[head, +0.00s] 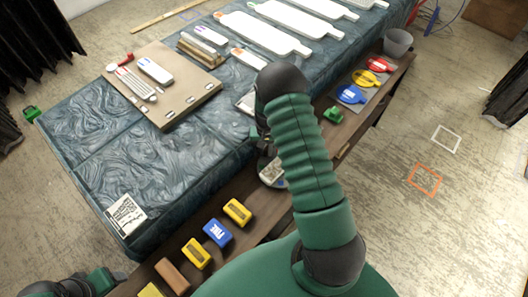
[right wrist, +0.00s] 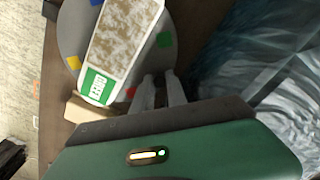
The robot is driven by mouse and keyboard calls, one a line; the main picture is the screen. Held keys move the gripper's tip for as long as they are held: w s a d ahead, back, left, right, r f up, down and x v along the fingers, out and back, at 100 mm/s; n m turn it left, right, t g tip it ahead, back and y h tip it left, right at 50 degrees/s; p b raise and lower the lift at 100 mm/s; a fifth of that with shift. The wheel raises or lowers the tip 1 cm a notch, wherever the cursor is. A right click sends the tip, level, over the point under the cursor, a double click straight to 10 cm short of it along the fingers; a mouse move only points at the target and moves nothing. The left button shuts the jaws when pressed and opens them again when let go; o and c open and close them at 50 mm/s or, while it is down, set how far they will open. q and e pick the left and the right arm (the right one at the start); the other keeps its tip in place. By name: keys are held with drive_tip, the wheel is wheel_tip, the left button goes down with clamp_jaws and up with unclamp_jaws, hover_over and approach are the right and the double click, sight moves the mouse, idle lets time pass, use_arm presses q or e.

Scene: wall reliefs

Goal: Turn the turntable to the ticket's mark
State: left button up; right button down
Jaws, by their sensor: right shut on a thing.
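The turntable (right wrist: 72,32) is a grey disc with blue, yellow, green and red marks on its rim in the right wrist view. In the head view a part of the turntable (head: 271,174) shows beside my right arm. A mottled brown card with a white border and a green label (right wrist: 97,87) lies across the disc; its white lettering is too blurred to read. My right gripper (right wrist: 160,80) is shut at the turntable's rim, between the red and green marks; the gripped part is hidden. My left gripper (head: 72,288) is low at the left, its jaws unclear.
A blue patterned table (head: 85,140) carries a tan board (head: 185,95) and several white paddles (head: 265,32). The brown shelf (head: 345,135) in front holds yellow and blue blocks (head: 217,232), round coloured tags (head: 351,94) and a grey cup (head: 397,42).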

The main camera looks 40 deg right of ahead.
drive_tip(key=shift+s+d+m, duration=0.1)
drive_tip(key=shift+d+m, duration=0.6)
drive_tip(key=shift+m, duration=0.4)
drive_tip(key=shift+s+d+m, duration=0.1)
drive_tip(key=shift+d+m, duration=0.6)
drive_tip(key=shift+m, duration=0.4)
drive_tip(key=shift+s+d+m+p, duration=0.2)
drive_tip(key=shift+d+m, duration=0.35)
drive_tip(key=shift+m, duration=0.4)
drive_tip(key=shift+s+d+m+p, duration=0.1)
drive_tip(key=shift+s+d+m, duration=0.2)
drive_tip(key=shift+d+m, duration=0.45)
drive_tip(key=shift+a+m, duration=0.1)
drive_tip(key=shift+m, duration=0.3)
drive_tip(key=c, duration=1.3)
unclamp_jaws()
drive_tip(key=shift+s, duration=0.1)
drive_tip(key=shift+c, duration=0.2)
drive_tip(key=shift+r, duration=0.1)
wheel_tip(320, 180, up, 17)
drive_tip(key=shift+f+p, duration=0.2)
drive_tip(key=shift+p, duration=0.2)
